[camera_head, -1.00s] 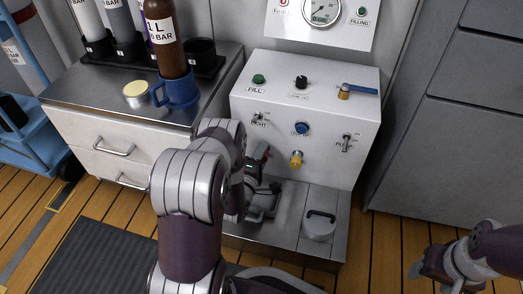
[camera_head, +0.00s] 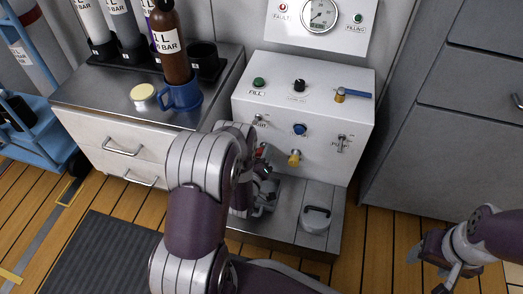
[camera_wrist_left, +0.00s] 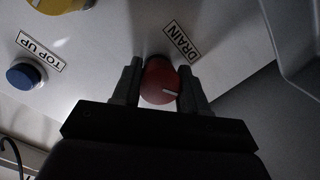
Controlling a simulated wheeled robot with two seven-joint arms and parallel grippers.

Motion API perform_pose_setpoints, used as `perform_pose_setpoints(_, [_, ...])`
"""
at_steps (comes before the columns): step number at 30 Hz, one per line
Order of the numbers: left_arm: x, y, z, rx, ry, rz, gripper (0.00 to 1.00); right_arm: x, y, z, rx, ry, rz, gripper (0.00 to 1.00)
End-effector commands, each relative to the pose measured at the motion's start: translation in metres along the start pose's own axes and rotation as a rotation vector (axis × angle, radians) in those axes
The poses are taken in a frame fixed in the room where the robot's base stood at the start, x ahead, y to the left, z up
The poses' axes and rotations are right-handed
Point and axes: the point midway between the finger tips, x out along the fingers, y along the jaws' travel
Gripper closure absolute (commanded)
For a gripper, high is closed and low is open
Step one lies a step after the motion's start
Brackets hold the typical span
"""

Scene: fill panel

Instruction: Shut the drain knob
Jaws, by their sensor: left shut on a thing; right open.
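The drain knob (camera_wrist_left: 160,82) is a round red knob with a white pointer line, beside the DRAIN label (camera_wrist_left: 181,41) in the left wrist view. My left gripper (camera_wrist_left: 158,88) has a finger on each side of the knob and is shut on it. In the head view my left gripper (camera_head: 262,165) is at the lower left of the white fill panel (camera_head: 330,100), largely hidden by my own arm, and the knob shows there only as a bit of red. My right gripper (camera_head: 432,265) is open and empty at the lower right, above the floor.
The blue TOP UP button (camera_wrist_left: 24,75) and a yellow fitting (camera_head: 294,158) are near the knob. A blue mug (camera_head: 182,97) holding a brown bottle stands on the left counter.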

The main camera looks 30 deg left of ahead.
Motion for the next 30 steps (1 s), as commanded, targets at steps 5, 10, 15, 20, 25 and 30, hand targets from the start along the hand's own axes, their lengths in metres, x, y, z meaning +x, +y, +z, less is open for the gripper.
perform_pose_setpoints(5, [0.0, 0.001, -0.004, 0.164, 0.017, -0.021, 0.87, -0.011, 0.0, -0.001, 0.0, 0.0, 0.0, 0.4])
perform_pose_setpoints(10, [0.0, 0.001, -0.004, 0.324, 0.027, -0.037, 0.87, -0.017, 0.0, -0.002, 0.0, 0.0, 0.0, 0.4])
perform_pose_setpoints(15, [0.0, 0.002, -0.004, 0.485, 0.036, -0.053, 0.87, -0.022, 0.0, -0.003, 0.0, 0.0, 0.0, 0.4])
perform_pose_setpoints(20, [0.0, 0.002, -0.003, 0.635, 0.046, -0.069, 0.88, -0.026, 0.0, -0.003, 0.0, 0.0, 0.0, 0.4])
perform_pose_setpoints(25, [0.0, 0.003, -0.003, 0.795, 0.054, -0.085, 0.88, -0.03, 0.0, -0.004, 0.0, 0.0, 0.0, 0.4])
perform_pose_setpoints(30, [0.0, 0.003, -0.002, 0.956, 0.064, -0.101, 0.88, -0.033, 0.0, -0.004, 0.0, 0.0, 0.0, 0.4])
